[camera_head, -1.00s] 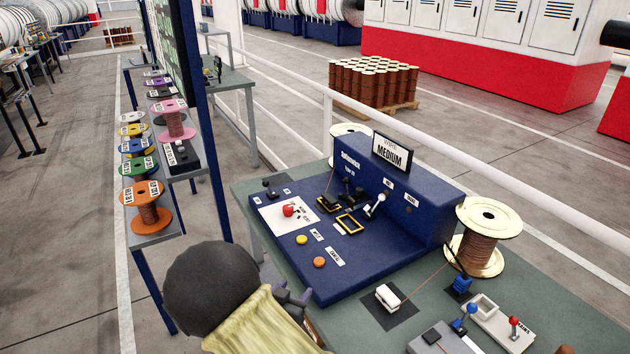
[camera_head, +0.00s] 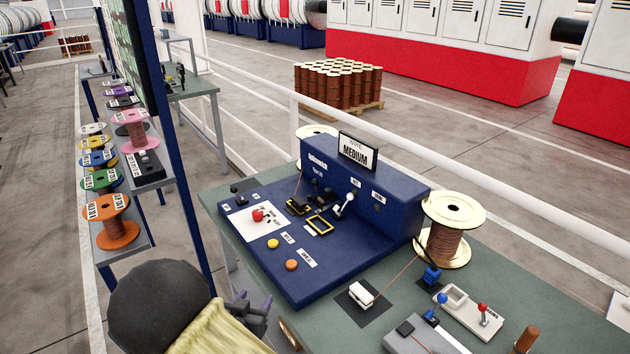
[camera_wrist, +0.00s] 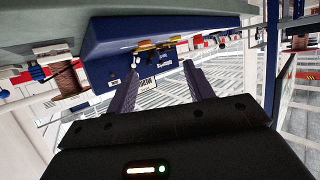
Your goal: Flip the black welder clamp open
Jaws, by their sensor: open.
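The blue welder (camera_head: 270,245) stands on the green-grey bench. Its small black clamp parts (camera_head: 298,207) sit in the middle of the deck, beside yellow-edged frames. I cannot tell whether the clamp is shut or raised. My gripper (camera_head: 254,304) is low in the head view, in front of the bench's near edge and apart from the welder. In the wrist view, my gripper's two fingers (camera_wrist: 160,76) are spread with nothing between them. The welder (camera_wrist: 105,45) appears there upside down beyond the fingers, and its clamp is too small to make out.
A white-handled lever (camera_head: 344,205), red knob (camera_head: 258,215), yellow button (camera_head: 273,244) and orange button (camera_head: 291,265) are on the welder. A copper wire spool (camera_head: 443,243) stands right of it. Coloured spools line a rack (camera_head: 127,253) at left, with a blue post (camera_head: 190,190) between.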

